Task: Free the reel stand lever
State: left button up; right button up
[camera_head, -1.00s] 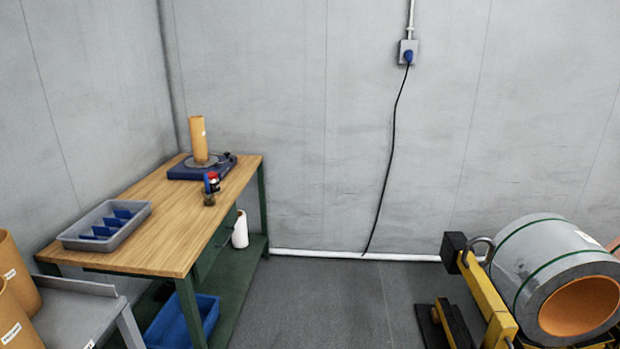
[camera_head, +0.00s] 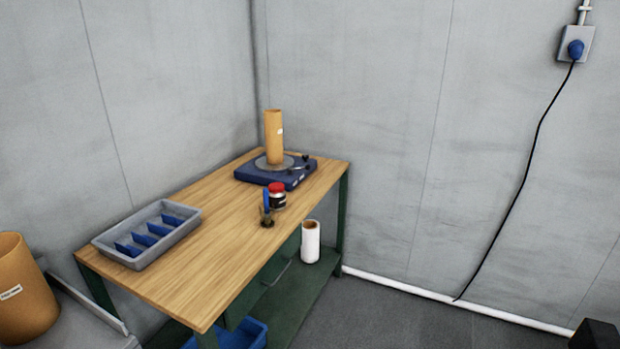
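The yellow stand that carries the large grey reel is out of view now. Only a dark block (camera_head: 597,336), seemingly the one at its end, shows at the bottom right corner. I cannot make out a lever on it. On the workbench (camera_head: 215,245) stands a blue-based device (camera_head: 262,178) with a round plate and an upright tan tube (camera_head: 274,138). A small dark arm sits at its right side. A jar with a red lid (camera_head: 277,195) and a small pot holding a blue-handled tool (camera_head: 267,212) stand in front of it. Neither gripper is in view.
A grey tray with blue dividers (camera_head: 148,236) lies on the bench. A white roll (camera_head: 310,242) and a blue bin (camera_head: 247,335) are below. A tan tube (camera_head: 25,298) stands at left. A black cable (camera_head: 515,200) hangs from a wall socket (camera_head: 576,45).

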aim_at(289, 169)
jog(key=i+l+u, duration=0.1)
jog(key=i+l, duration=0.15)
jog(key=i+l+u, duration=0.15)
jog(key=i+l, duration=0.15)
jog(key=i+l+u, duration=0.1)
jog(key=i+l, duration=0.25)
jog(key=i+l+u, duration=0.1)
jog(key=i+l, duration=0.25)
jog(key=i+l+u, duration=0.15)
jog(key=i+l, duration=0.15)
jog(key=i+l+u, duration=0.1)
jog(key=i+l, duration=0.15)
jog(key=l, duration=0.25)
jog(key=i+l+u, duration=0.1)
jog(key=i+l, duration=0.15)
jog(key=l, duration=0.2)
jog(key=i+l+u, duration=0.15)
jog(key=l, duration=0.3)
jog(key=i, duration=0.1)
